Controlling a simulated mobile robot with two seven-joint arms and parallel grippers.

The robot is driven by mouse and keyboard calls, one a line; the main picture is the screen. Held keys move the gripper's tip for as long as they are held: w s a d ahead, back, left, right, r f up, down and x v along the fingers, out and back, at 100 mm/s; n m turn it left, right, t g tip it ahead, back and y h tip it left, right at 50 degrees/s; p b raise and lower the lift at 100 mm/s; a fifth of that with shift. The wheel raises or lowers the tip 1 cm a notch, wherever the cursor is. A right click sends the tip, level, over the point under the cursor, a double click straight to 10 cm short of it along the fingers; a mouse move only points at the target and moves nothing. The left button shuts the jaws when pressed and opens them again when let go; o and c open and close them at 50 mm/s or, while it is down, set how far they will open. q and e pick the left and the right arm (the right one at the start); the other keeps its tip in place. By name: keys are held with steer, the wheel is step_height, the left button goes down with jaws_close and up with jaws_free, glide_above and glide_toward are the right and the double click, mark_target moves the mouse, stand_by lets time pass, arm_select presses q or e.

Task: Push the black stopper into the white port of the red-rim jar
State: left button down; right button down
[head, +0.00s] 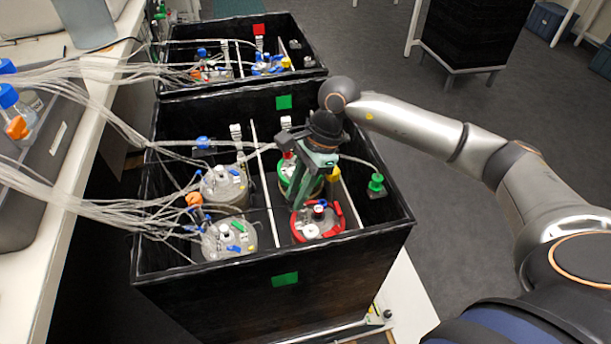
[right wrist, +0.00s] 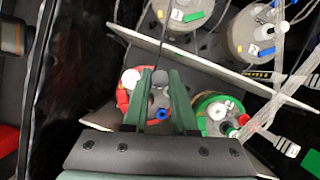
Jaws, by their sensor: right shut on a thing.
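The red-rim jar (head: 308,232) stands in the near right part of the black box, with blue and red fittings on its lid. It also shows in the right wrist view (right wrist: 122,98), partly hidden by my fingers. Its white port (right wrist: 131,78) lies just left of my fingertips there. My right gripper (head: 299,203) points down over the jar's far left side. In the right wrist view its two green fingers are shut on a small dark piece, the black stopper (right wrist: 160,77). I cannot tell its height above the lid. My left gripper is not in view.
A green-rim jar (right wrist: 215,115) stands beside the red-rim jar, partly behind my gripper in the head view. Two grey-lid jars (head: 224,183) stand to the left, past a thin white divider (head: 265,190). Clear tubes (head: 80,195) run in from the left. The box walls (head: 290,255) surround all.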

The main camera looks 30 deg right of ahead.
mark_target(305, 209)
steer(key=shift+w+d+f+m+t+h, duration=0.3)
steer(key=shift+d+m+t+h, duration=0.25)
steer(key=shift+m, duration=1.55)
steer(key=shift+w+d+f+m+t+h, duration=0.35)
steer(key=shift+m+t, duration=0.45)
steer(key=shift+m, duration=1.3)
steer(key=shift+w+d+f+m+t+h, duration=0.25)
steer(key=shift+d+m+t, duration=0.35)
steer(key=shift+m, duration=1.5)
steer(key=shift+f+b, duration=0.45)
steer(key=shift+f, duration=0.15)
steer(key=shift+f+b, duration=0.3)
steer(key=shift+f, duration=0.2)
steer(key=shift+a+r, duration=0.1)
steer(key=shift+r, duration=0.05)
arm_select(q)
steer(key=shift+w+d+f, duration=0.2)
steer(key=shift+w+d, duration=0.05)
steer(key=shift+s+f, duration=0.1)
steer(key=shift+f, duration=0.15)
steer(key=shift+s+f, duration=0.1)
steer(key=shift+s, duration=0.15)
